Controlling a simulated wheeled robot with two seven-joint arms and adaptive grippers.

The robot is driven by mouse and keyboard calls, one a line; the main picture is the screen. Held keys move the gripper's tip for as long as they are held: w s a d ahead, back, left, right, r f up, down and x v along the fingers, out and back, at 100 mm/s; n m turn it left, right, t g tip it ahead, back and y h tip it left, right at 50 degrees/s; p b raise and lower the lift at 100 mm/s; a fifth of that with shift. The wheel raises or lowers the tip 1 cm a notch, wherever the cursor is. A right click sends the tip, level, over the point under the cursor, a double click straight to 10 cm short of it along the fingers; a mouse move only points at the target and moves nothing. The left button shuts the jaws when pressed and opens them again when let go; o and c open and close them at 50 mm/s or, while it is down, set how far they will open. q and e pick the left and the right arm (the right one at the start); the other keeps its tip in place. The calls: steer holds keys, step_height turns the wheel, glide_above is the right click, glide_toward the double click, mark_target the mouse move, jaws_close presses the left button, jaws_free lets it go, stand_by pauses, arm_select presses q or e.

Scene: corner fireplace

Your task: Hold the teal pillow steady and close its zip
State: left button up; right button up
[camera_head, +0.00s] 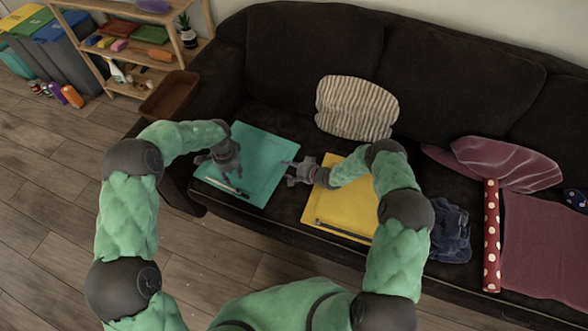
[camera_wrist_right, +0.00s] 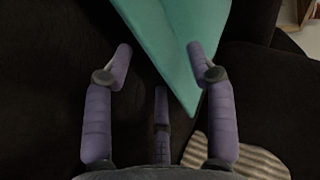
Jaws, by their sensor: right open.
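The teal pillow (camera_head: 262,160) lies flat on the dark sofa seat, left of centre. A dark zip strip (camera_head: 232,190) runs along its near edge. My left gripper (camera_head: 229,180) is over the near left part of the pillow, close to the zip; whether its fingers are open or touch the cloth is unclear. My right gripper (camera_head: 286,165) is at the pillow's right edge, open. In the right wrist view a corner of the teal pillow (camera_wrist_right: 182,55) points in between the spread fingers of my right gripper (camera_wrist_right: 158,52), apparently not clamped. The zip's slider cannot be made out.
A yellow pillow (camera_head: 325,192) with its own zip lies just right, under my right arm. A striped cushion (camera_head: 357,108) stands behind. Folded jeans (camera_head: 450,232), a red dotted roll (camera_head: 491,235) and a mauve cloth (camera_head: 540,245) lie farther right. A wooden shelf (camera_head: 130,48) stands at the left.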

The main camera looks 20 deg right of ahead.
mark_target(236, 188)
steer(key=shift+c, duration=0.2)
arm_select(q)
steer(key=shift+o, duration=0.2)
arm_select(e)
jaws_close()
steer(key=shift+s+f, duration=0.1)
steer(key=shift+a, duration=0.1)
arm_select(q)
steer(key=shift+w+d+r+n+g+y, duration=0.55)
steer(key=shift+w+d+n+g+y, duration=1.15)
steer(key=shift+n, duration=1.4)
steer(key=x, duration=1.2)
steer(key=shift+w, duration=0.2)
arm_select(e)
steer(key=shift+s+f, duration=0.1)
